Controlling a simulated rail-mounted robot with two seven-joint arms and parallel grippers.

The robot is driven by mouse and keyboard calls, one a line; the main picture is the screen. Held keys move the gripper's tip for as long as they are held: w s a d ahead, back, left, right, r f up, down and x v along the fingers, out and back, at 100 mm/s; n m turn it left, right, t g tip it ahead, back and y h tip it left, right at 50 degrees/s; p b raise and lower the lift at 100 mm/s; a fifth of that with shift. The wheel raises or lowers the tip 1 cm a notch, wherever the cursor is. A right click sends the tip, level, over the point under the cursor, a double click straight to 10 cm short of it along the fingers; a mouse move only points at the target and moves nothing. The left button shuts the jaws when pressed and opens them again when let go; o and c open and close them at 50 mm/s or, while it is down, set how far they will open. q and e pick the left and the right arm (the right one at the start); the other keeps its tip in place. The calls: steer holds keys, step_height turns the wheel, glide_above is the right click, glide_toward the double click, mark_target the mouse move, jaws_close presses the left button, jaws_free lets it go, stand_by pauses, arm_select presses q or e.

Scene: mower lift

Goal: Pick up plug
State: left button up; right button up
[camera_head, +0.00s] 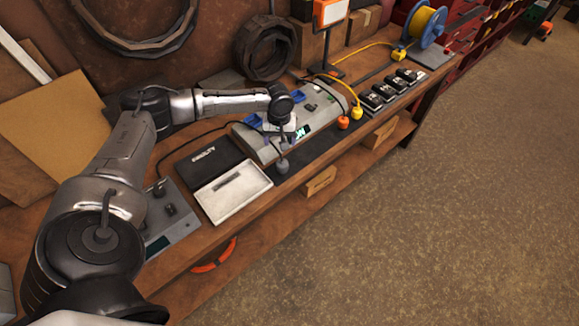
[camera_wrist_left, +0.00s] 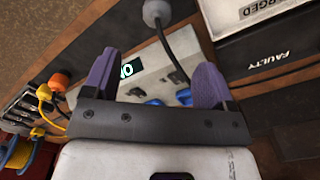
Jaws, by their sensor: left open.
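A round grey plug (camera_head: 282,166) on a dark cable sits at the bench's front edge, below my left gripper (camera_head: 281,137). It also shows in the left wrist view (camera_wrist_left: 157,11), beyond the fingertips. My left gripper, with purple fingers in the wrist view (camera_wrist_left: 156,65), is open with nothing between its fingers. It is over the front of a grey device (camera_head: 322,112) with a lit display. An orange plug (camera_head: 343,122) and a yellow plug (camera_head: 357,113) lie at the device's right end. They show at the left of the wrist view. My right gripper is not in view.
Several black units (camera_head: 391,88) stand in a row on the right. A yellow cable reel (camera_head: 426,25) is at the far end. The floor right is clear.

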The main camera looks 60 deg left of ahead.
mark_target(282, 163)
arm_select(q)
steer(key=shift+n, duration=0.5)
step_height(282, 163, down, 14)
steer(key=shift+w+d+r+b, duration=0.1)
steer(key=shift+w+r+b, duration=0.05)
steer(key=shift+b, duration=0.2)
steer(key=shift+c, duration=0.3)
steer(key=c, duration=1)
steer(key=shift+r, duration=0.15)
